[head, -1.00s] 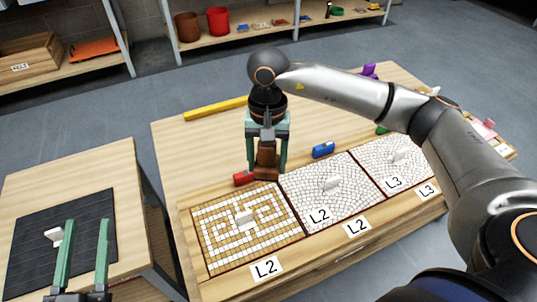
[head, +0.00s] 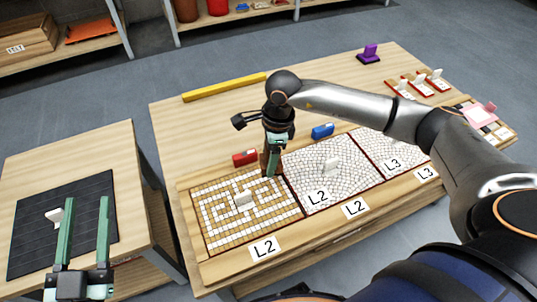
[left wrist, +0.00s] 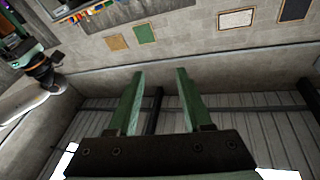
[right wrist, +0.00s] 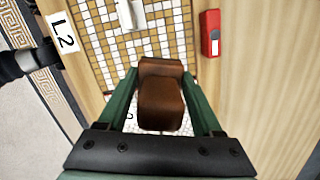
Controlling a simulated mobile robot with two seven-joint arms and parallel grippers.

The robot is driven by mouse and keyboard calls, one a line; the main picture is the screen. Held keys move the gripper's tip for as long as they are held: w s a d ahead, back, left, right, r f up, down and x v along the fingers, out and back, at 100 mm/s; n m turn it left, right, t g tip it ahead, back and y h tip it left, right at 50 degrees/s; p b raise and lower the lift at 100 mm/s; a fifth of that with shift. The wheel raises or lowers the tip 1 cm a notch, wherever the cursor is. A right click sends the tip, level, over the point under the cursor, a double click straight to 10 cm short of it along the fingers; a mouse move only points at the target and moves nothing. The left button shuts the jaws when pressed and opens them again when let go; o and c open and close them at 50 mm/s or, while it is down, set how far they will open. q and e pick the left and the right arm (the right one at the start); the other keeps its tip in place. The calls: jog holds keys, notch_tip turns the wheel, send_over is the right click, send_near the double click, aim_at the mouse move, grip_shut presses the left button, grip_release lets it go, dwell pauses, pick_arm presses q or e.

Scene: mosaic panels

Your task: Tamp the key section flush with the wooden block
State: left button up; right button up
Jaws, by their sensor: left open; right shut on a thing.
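The key section (head: 222,232) is a square of tan and white mosaic with a key pattern, at the left of the row of panels. A small white upright handle (head: 244,198) stands on it. It also shows in the right wrist view (right wrist: 178,50). My right gripper (head: 272,168) is shut on the brown wooden block (right wrist: 162,100), over the section's far right corner. I cannot tell whether the block touches the tiles. In the head view the block is mostly hidden by the fingers. My left gripper (head: 84,232) is open and empty, above the left table.
White mosaic panels (head: 310,190) lie right of the key section. A red object (head: 245,158) and a blue object (head: 323,131) stand behind the panels. A yellow bar (head: 225,87) lies farther back. A dark mat (head: 30,235) on the left table bears a white piece (head: 55,216).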

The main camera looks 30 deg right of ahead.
aim_at(268, 183)
jog(key=shift+f+b, duration=0.6)
jog(key=shift+f, duration=0.35)
notch_tip(268, 183, down, 2)
jog(key=shift+b, duration=0.7)
jog(key=shift+f, duration=0.2)
pick_arm(q)
jog(key=s+d+r+m+t+h+b, duration=0.1)
jog(key=s+r+m+t+h, duration=0.1)
jog(key=s+r+m+h, duration=0.4)
jog(key=shift+s+d+r+t+h, duration=0.35)
jog(key=shift+r+h, duration=0.95)
jog(key=shift+r, duration=1.1)
pick_arm(e)
jog(key=shift+f, duration=0.8)
pick_arm(q)
jog(key=shift+a, duration=0.1)
jog(key=shift+s+f+b, duration=0.1)
jog(key=shift+f+b, duration=0.55)
jog(key=shift+b, duration=0.25)
pick_arm(e)
jog(key=shift+s+f, duration=0.1)
jog(key=shift+f, duration=0.8)
jog(key=shift+r, duration=0.1)
